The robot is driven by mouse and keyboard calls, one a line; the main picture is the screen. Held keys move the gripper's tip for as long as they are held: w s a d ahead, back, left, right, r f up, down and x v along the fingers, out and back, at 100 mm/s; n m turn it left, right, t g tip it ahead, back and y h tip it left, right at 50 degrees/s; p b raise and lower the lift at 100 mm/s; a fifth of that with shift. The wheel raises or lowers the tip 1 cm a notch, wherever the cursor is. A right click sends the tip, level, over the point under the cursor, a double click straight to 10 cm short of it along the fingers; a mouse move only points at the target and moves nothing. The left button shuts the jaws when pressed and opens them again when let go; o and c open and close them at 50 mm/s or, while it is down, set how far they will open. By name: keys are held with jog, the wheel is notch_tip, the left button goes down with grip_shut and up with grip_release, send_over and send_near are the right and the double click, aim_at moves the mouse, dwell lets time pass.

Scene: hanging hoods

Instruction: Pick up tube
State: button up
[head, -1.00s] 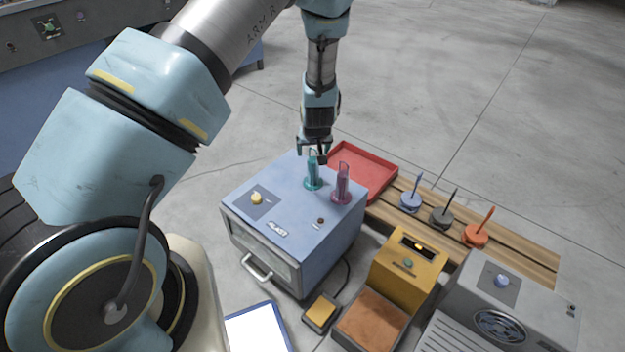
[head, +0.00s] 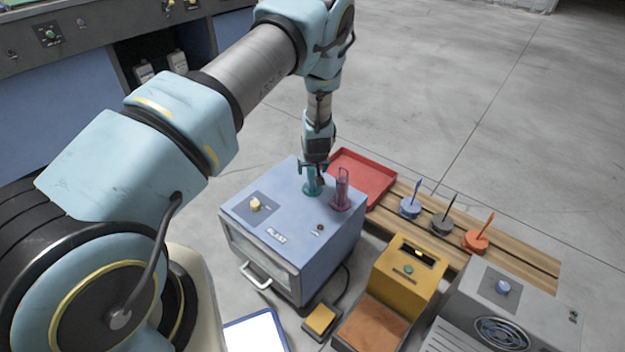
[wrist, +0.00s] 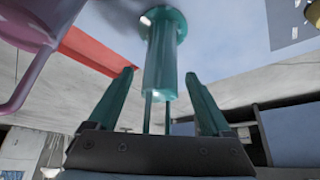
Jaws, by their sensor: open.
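A teal tube (head: 310,186) with a flared foot stands upright on top of the blue box-shaped machine (head: 262,217). In the wrist view, which looks upside down, the teal tube (wrist: 165,60) shows between the two spread fingers of my gripper (wrist: 162,98), with gaps on both sides. The teal tube's upper end is partly hidden by my gripper in the head view.
A red tray (head: 365,178) lies behind the machine. Blue, black and orange holders with rods stand on a wooden slatted bench (head: 525,262) to the right. A yellow device (head: 408,270) and a grey device (head: 510,310) are in front. Floor behind is clear.

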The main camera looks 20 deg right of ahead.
grip_shut()
dwell(0.7)
